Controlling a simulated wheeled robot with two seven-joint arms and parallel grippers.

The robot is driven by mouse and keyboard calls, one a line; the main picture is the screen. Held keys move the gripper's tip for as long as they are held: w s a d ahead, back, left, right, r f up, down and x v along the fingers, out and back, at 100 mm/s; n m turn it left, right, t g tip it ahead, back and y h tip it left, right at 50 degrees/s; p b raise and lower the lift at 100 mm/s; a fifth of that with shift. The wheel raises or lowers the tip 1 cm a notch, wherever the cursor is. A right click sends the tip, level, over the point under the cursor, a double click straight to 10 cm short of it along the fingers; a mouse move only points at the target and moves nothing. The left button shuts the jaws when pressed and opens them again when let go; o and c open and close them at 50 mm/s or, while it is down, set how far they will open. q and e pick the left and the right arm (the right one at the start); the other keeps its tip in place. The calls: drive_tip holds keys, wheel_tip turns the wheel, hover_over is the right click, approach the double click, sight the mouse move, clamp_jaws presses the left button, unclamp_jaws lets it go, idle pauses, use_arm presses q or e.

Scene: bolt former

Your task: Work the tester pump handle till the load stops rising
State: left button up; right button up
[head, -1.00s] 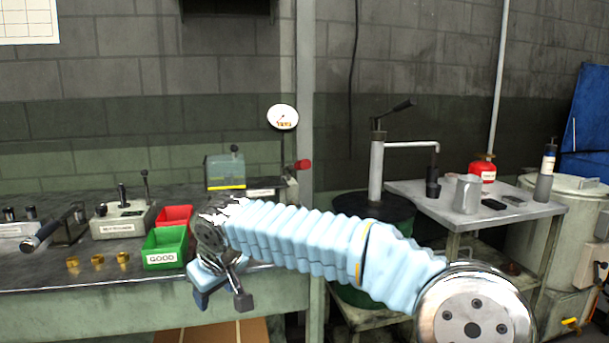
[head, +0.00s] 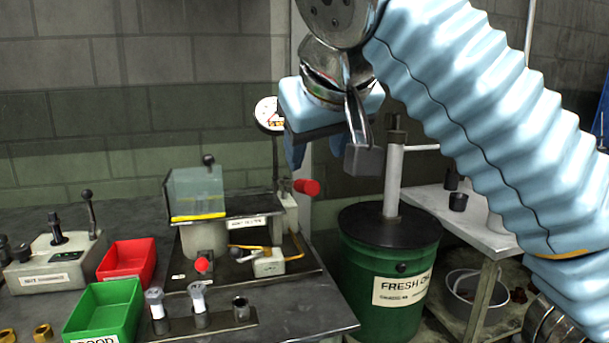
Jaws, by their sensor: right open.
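The tester stands on the bench's right part, with a clear guard (head: 197,190) over a dark top plate. A red grip (head: 306,187), apparently its pump handle, sticks out to the right beside the tester's post. The round white dial gauge (head: 266,113) stands above, its right part hidden by my right gripper, and I cannot read its needle. My right gripper (head: 328,155) hangs open and empty, fingers pointing down, above and a little right of the red grip, apart from it in the picture. My left gripper is out of view.
A green drum (head: 385,320) with a hand pump (head: 393,180) stands right of the bench. A rack (head: 205,328) with bolts is at the front. Red (head: 126,262) and green (head: 103,312) bins and a lever box (head: 52,262) are on the left.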

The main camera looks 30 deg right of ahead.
sight(312, 182)
drive_tip(key=x, duration=0.4)
drive_tip(key=b+x, duration=0.1)
drive_tip(key=x, duration=0.4)
drive_tip(key=d+b+x, duration=0.1)
drive_tip(key=x, duration=0.3)
drive_tip(key=shift+w, duration=0.1)
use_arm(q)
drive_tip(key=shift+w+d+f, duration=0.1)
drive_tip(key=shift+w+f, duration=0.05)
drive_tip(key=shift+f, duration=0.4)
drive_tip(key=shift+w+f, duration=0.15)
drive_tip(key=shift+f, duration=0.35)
use_arm(e)
drive_tip(key=shift+r, duration=0.1)
clamp_jaws()
